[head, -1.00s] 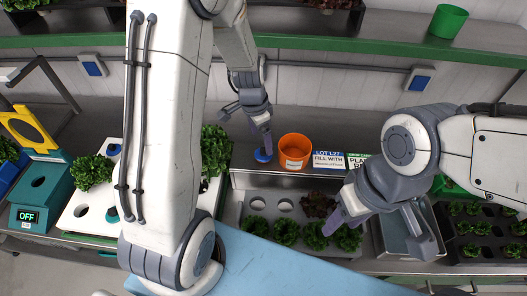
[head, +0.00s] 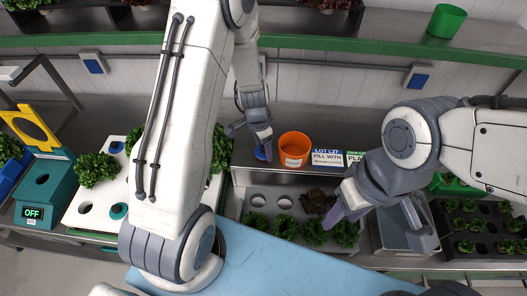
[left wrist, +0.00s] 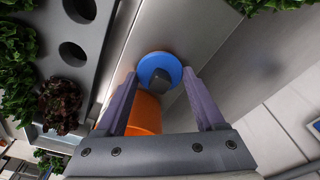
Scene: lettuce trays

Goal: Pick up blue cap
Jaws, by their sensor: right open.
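The blue cap (head: 260,154) lies on the steel counter, just left of the orange pot (head: 294,149). It is partly hidden by my left gripper in the head view. In the left wrist view, the cap (left wrist: 160,66) is a blue disc with a dark grey knob. My left gripper (left wrist: 160,76) is open, with one purple finger on each side of the cap. I cannot tell whether the fingers touch it. My right gripper (head: 382,226) is open and empty at the right, over the front of the counter near the lettuce tray.
A grey tray (head: 257,201) with lettuces and empty holes sits in front of the pot. A white tray (head: 100,205) and a teal device (head: 45,190) stand at left. Label cards (head: 327,157) stand right of the pot. A green-edged shelf (head: 330,45) runs behind.

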